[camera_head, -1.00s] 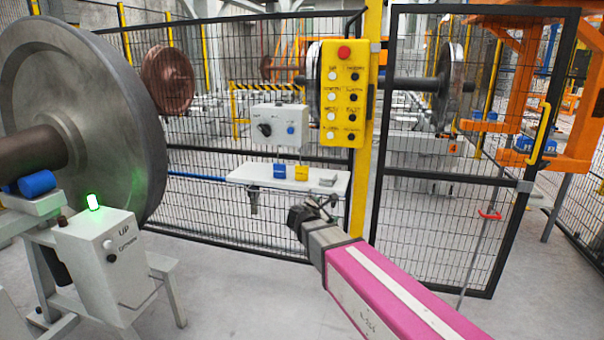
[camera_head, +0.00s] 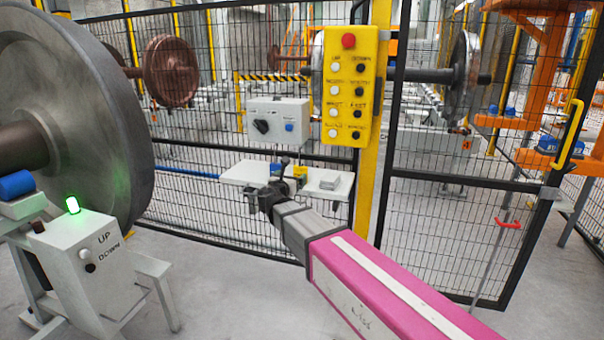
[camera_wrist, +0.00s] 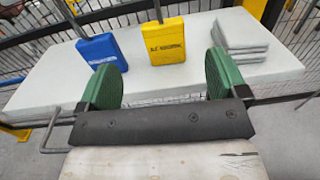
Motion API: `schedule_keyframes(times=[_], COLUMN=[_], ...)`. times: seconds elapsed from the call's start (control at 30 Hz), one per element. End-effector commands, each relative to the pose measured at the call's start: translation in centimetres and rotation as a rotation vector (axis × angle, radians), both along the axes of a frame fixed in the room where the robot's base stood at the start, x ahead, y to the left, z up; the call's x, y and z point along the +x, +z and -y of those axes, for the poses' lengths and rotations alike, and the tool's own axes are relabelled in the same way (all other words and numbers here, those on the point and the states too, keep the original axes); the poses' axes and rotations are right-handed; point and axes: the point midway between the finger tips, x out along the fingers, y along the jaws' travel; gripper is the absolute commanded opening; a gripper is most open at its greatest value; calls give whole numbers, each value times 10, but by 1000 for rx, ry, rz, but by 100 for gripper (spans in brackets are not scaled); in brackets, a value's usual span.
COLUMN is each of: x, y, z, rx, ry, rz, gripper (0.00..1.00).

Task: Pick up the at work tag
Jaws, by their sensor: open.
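A yellow tag (camera_wrist: 166,43) with an upright stem and dark lettering stands on the white shelf (camera_wrist: 40,75). A blue tag (camera_wrist: 98,50) of similar form stands left of it. The lettering is too blurred to tell which is the at work tag. My gripper (camera_wrist: 163,72) is open and empty, its two green fingers spread in front of the tags. The yellow tag lies beyond the gap between the fingers, and the blue tag is beyond the left finger. In the head view my gripper (camera_head: 268,192) is at the shelf's front and partly hides both tags.
A stack of grey plates (camera_wrist: 243,45) lies right of the yellow tag. A mesh fence (camera_head: 200,120) stands behind the shelf. A grey control box (camera_head: 277,122) and a yellow button panel (camera_head: 349,90) are above it. A large wheel (camera_head: 100,120) stands at left.

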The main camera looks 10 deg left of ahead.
Motion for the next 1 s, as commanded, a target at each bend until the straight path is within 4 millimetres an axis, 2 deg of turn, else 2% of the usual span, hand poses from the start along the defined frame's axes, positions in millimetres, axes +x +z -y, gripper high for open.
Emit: schedule_keyframes(times=[0.2,0.47,0.73,0.83,1.0], x=[35,52,89,95,94], y=[0,0,1,1,1], z=[3,7,13,14,14], rx=[2,2,3,3,3], ry=[-2,-2,-2,-2,-1], rz=[-1,-1,-1,-1,-1], gripper=[92,92,92,92,92])
